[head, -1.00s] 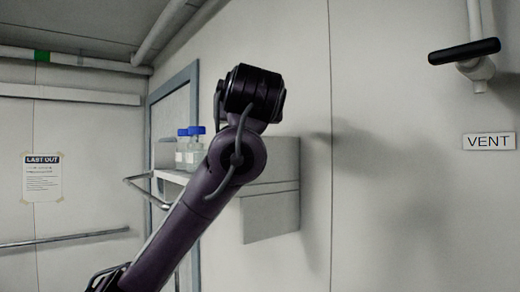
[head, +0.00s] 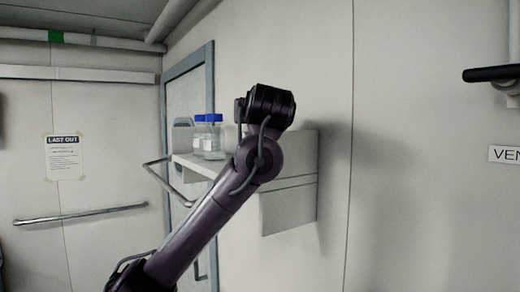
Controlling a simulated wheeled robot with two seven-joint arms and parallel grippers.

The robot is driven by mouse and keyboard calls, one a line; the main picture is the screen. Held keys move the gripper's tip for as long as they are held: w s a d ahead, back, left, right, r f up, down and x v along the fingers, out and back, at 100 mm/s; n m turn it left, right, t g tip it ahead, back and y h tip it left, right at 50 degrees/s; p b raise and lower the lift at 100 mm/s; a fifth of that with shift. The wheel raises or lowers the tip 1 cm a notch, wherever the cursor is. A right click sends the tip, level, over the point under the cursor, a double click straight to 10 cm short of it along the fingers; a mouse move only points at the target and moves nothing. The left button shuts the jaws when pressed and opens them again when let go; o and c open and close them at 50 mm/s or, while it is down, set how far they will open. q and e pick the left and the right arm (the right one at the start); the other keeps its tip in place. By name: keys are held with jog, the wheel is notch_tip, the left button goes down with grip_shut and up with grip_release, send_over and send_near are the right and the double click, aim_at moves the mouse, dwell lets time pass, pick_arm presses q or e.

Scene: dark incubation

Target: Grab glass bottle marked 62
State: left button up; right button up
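Two glass bottles with blue caps stand upright side by side on a pale wall shelf (head: 190,160) in the head view. The right bottle (head: 214,142) is in front and the left bottle (head: 198,138) is partly behind it. Their labels are too small to read, so I cannot tell which is marked 62. One of my arms rises from the lower left and crosses in front of the shelf's right part, near the bottles in the picture. Its gripper fingers do not show. My other gripper is out of the picture.
A metal rail (head: 165,180) sticks out at the shelf's left front. A grey door frame (head: 207,80) is behind it. A paper notice reading LAST OUT (head: 63,158) and a handrail (head: 85,215) are on the left wall. A black-handled vent lever (head: 495,73) is at far right.

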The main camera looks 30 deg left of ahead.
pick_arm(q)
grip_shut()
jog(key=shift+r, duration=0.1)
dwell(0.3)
